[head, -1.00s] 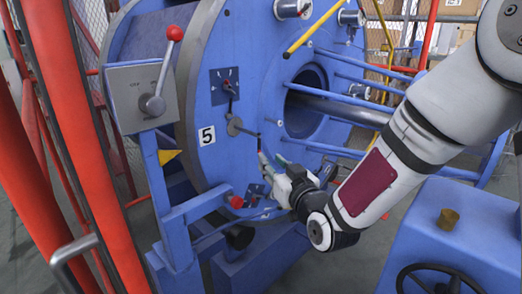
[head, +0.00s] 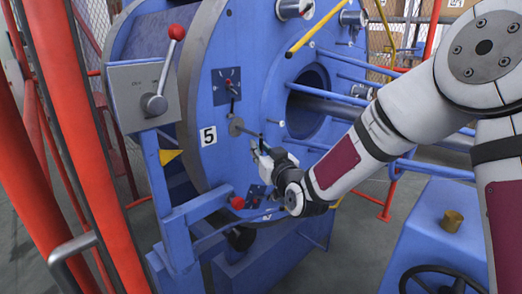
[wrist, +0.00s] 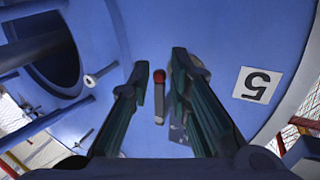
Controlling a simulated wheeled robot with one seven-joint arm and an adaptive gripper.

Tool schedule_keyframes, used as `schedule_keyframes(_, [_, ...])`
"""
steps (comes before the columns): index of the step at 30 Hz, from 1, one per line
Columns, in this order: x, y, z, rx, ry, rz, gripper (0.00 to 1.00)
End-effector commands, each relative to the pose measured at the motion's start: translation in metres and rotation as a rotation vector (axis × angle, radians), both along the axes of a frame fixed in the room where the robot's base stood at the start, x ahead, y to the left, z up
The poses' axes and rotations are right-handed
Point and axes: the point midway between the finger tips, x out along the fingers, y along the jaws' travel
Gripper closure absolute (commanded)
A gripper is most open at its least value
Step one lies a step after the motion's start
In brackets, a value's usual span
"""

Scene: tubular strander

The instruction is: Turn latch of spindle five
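The number 5 plate (head: 208,136) is on the blue drum face; it appears upside down in the wrist view (wrist: 257,84). Right of it in the head view is a grey latch (head: 237,127) with a thin bar pointing right. In the wrist view, a short grey lever with a red tip (wrist: 159,77) lies between my two fingers, apparently part of the latch. My gripper (wrist: 160,68) is open, one finger on each side of the lever with gaps showing. In the head view my gripper (head: 262,150) is close to the drum face, and its fingertips are hard to make out.
A grey switch box (head: 143,97) with a red-ball lever stands left. Blue rods (head: 345,87) and a round opening are at right. Red posts (head: 90,150) stand at left.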

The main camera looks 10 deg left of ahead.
Motion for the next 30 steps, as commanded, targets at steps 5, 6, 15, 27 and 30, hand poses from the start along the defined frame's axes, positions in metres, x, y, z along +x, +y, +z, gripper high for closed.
schedule_keyframes(5, [0.000, 0.000, 0.000, 0.000, 0.000, 0.000, 1.00])
schedule_keyframes(6, [0.000, 0.000, 0.000, 0.000, 0.000, 0.000, 1.00])
schedule_keyframes(15, [-0.002, -0.001, 0.002, -0.033, 0.026, 0.000, 1.00])
schedule_keyframes(27, [-0.009, -0.009, 0.009, -0.258, 0.200, 0.000, 1.00])
schedule_keyframes(30, [-0.012, -0.011, 0.011, -0.332, 0.258, 0.002, 1.00])
